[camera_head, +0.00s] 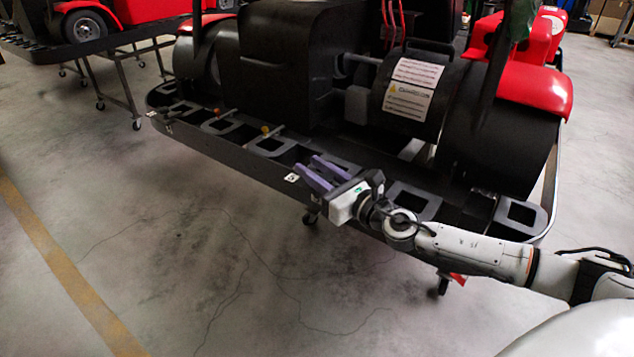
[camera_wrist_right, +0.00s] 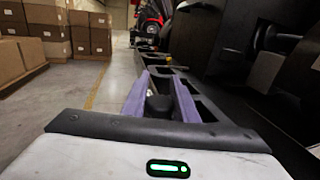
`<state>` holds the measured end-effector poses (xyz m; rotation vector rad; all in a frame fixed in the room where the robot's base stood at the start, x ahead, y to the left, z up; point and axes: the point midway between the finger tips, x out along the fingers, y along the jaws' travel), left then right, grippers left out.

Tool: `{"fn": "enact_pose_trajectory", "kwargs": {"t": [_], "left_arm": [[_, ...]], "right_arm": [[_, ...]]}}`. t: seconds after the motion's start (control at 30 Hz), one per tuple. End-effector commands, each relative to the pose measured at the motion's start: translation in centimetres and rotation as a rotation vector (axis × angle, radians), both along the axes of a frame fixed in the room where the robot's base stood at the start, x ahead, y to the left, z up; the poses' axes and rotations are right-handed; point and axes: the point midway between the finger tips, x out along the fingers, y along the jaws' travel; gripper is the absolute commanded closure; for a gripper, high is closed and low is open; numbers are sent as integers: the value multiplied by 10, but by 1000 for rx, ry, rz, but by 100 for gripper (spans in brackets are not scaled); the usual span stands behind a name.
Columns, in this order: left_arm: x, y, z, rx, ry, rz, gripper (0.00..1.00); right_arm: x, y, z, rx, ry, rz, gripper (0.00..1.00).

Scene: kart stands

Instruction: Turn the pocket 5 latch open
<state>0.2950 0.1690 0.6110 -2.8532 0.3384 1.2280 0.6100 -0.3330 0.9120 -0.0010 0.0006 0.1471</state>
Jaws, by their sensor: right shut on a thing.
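My right gripper (camera_head: 308,165) reaches over the front rail (camera_head: 225,150) of the black kart stand, its two purple fingers pointing left along the rail. In the right wrist view the gripper (camera_wrist_right: 160,78) has a dark knob-like piece (camera_wrist_right: 158,104) between its fingers, and it is shut on this piece, which looks like a latch. Its turn angle is hard to see. A white tag (camera_head: 291,178) sits on the rail beside the fingers, its number too small to read. Two other latches, one orange-tipped (camera_head: 219,112) and one yellow-tipped (camera_head: 265,129), lie farther left. My left gripper is not in view.
Empty rail pockets (camera_head: 414,199) lie to the right of the gripper. The black kart body (camera_head: 290,60) rises close behind the rail. The concrete floor (camera_head: 160,230) in front is clear. Cardboard boxes (camera_wrist_right: 90,33) stand far off in the wrist view.

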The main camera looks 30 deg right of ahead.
Motion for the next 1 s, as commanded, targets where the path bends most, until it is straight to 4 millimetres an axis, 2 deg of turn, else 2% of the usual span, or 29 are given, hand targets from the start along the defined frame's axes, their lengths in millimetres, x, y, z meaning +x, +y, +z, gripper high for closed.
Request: {"fn": "enact_pose_trajectory", "kwargs": {"t": [0.03, 0.07, 0.3, 0.8, 0.83, 0.93, 1.0], "left_arm": [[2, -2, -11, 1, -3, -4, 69], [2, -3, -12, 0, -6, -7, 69], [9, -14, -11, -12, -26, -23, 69], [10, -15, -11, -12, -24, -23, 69], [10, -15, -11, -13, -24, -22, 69], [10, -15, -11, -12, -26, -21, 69], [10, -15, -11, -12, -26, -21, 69]], "right_arm": [[0, 0, -8, -3, 0, 24, 96], [0, 1, -7, -3, 0, 38, 96], [-1, 4, -3, 1, 0, 107, 96], [-1, 5, 0, 2, 1, 126, 96], [-1, 5, 0, 2, 1, 125, 72], [-1, 5, 0, 2, 0, 125, 55], [-1, 5, 0, 2, 0, 125, 55]]}}
